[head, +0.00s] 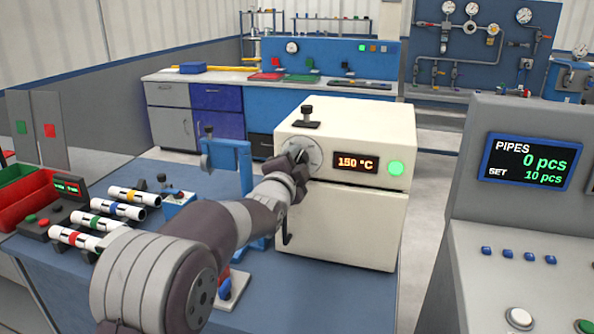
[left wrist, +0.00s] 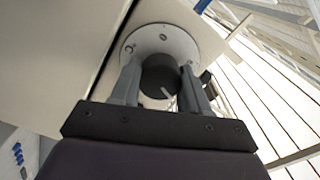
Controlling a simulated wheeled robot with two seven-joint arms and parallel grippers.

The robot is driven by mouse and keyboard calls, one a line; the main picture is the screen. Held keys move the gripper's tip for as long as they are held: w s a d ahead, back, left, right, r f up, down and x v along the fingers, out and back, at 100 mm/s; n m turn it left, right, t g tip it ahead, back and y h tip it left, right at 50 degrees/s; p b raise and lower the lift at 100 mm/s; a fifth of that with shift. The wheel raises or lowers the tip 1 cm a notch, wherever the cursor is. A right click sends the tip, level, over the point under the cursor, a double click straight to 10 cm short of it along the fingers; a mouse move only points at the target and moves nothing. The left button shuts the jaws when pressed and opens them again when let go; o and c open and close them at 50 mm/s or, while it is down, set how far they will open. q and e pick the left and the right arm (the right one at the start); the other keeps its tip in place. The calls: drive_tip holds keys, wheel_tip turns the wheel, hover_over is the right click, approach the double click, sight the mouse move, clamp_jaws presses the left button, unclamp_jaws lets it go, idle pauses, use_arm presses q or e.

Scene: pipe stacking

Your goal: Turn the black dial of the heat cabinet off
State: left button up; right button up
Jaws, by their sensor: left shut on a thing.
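The heat cabinet (head: 340,230) is a cream box on the blue table. Its display (head: 356,163) reads 150 °C and the round lamp (head: 396,168) beside it glows green. My left gripper (head: 298,158) is at the dial on the cabinet's upper front left, hiding most of it. In the left wrist view the black dial (left wrist: 160,76) has a white pointer mark and sits on a round pale plate (left wrist: 152,42). There my left gripper (left wrist: 160,88) has one finger on each side of the dial, shut on it. My right gripper is not in view.
Several white pipes with coloured bands (head: 118,210) lie on the table at left, near a red bin (head: 45,205). A blue clamp stand (head: 228,160) stands left of the cabinet. A grey console (head: 520,210) with a pipe counter stands at right.

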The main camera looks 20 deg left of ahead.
use_arm(q)
drive_tip(key=n+b, duration=0.1)
drive_tip(key=n, duration=0.2)
drive_tip(key=shift+n, duration=0.3)
drive_tip(key=n+b, duration=0.1)
drive_tip(key=n, duration=0.1)
drive_tip(key=shift+f+n, duration=0.1)
drive_tip(key=shift+n, duration=0.3)
drive_tip(key=n, duration=0.2)
drive_tip(key=shift+n+b, duration=0.3)
drive_tip(key=shift+n, duration=0.1)
drive_tip(key=n, duration=0.3)
drive_tip(key=shift+n, duration=0.3)
drive_tip(key=n, duration=0.3)
drive_tip(key=shift+d+f+n, duration=0.1)
drive_tip(key=shift+f+n, duration=0.05)
drive_tip(key=shift+n, duration=0.15)
drive_tip(key=n, duration=0.3)
drive_tip(key=shift+n, duration=0.3)
drive_tip(key=n, duration=0.4)
drive_tip(key=shift+n+p, duration=0.35)
drive_tip(key=shift+n, duration=1.45)
drive_tip(key=shift+f+n, duration=0.1)
drive_tip(key=shift+n, duration=0.2)
